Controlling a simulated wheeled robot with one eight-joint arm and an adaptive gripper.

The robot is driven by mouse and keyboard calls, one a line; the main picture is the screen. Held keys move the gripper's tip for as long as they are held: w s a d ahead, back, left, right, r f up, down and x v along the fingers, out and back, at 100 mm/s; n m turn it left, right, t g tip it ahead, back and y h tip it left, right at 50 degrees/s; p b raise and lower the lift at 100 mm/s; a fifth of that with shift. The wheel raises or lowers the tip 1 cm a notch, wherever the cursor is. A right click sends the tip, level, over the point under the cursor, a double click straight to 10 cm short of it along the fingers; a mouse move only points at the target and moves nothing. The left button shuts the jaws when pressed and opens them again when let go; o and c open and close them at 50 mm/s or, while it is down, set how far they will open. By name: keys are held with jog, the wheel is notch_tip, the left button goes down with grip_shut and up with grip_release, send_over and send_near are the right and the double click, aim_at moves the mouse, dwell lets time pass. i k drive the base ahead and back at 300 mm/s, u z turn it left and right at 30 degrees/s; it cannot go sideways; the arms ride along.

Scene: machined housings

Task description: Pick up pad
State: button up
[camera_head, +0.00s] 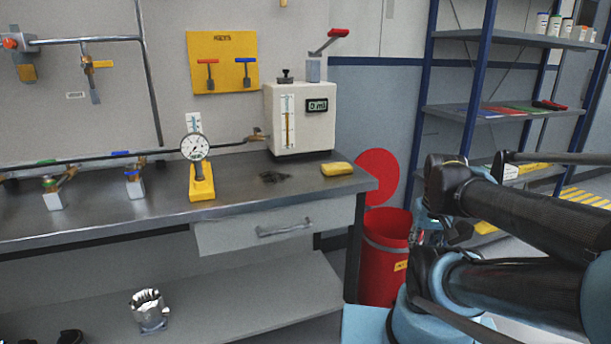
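A small yellow pad (337,169) lies flat on the grey workbench (230,196), near its right end and close to the front edge. A dark stain (273,177) marks the bench top to the left of the pad. My arm's dark links and blue joints fill the right side of the picture, apart from the pad. I cannot make out my gripper's fingers in this view. Nothing covers the pad.
A white box unit with a gauge (300,120) stands behind the pad. A dial gauge on a yellow stand (201,183) is to the left. A red bin (384,262) with a raised lid stands right of the bench. A closed drawer (270,228) is below the bench top.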

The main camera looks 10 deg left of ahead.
aim_at(340, 168)
jog(key=z, duration=0.5)
jog(key=k, duration=1.05)
jog(key=u, duration=0.35)
jog(key=i, duration=0.5)
